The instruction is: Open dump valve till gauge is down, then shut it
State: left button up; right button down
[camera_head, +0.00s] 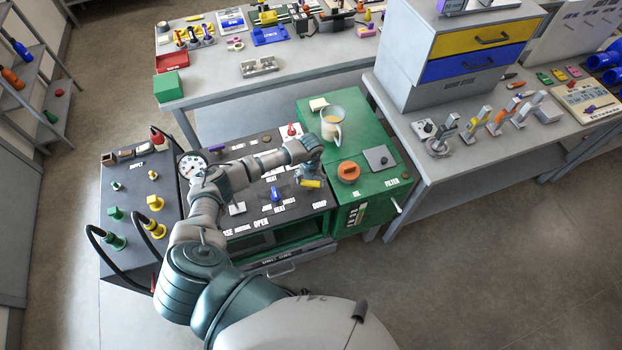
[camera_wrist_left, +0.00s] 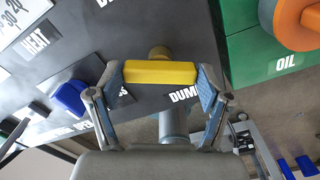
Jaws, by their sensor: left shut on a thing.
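The dump valve has a yellow bar handle (camera_head: 310,183), at the right of the dark cart panel (camera_head: 262,222) by the DUMP label. In the left wrist view the yellow handle (camera_wrist_left: 160,73) lies crosswise in the picture. My left gripper (camera_wrist_left: 160,84) is shut on it, one finger pad at each end. In the head view my left gripper (camera_head: 311,176) reaches over the panel from the left and partly hides the handle. The round white gauge (camera_head: 192,164) is at the panel's left; its needle is too small to read surely. My right gripper is in no view.
A blue handle (camera_head: 277,193) stands left of the valve. Black hoses (camera_head: 120,262) loop at the cart's left. Grey benches stand behind and right.

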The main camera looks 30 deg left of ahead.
pick_arm(q)
jog(key=n, duration=0.1)
jog(key=n+p, duration=0.1)
jog(key=n, duration=0.3)
jog(key=shift+s+f+p, duration=0.2)
jog(key=shift+s+p, duration=0.05)
jog(key=shift+p, duration=0.1)
jog(key=shift+n, duration=0.3)
jog(key=o, duration=1.1)
jog(key=shift+w+r, duration=0.1)
jog(key=shift+w, duration=0.05)
jog(key=shift+r, duration=0.1)
jog(key=shift+r, duration=0.3)
notch_tip(320, 180, up, 11)
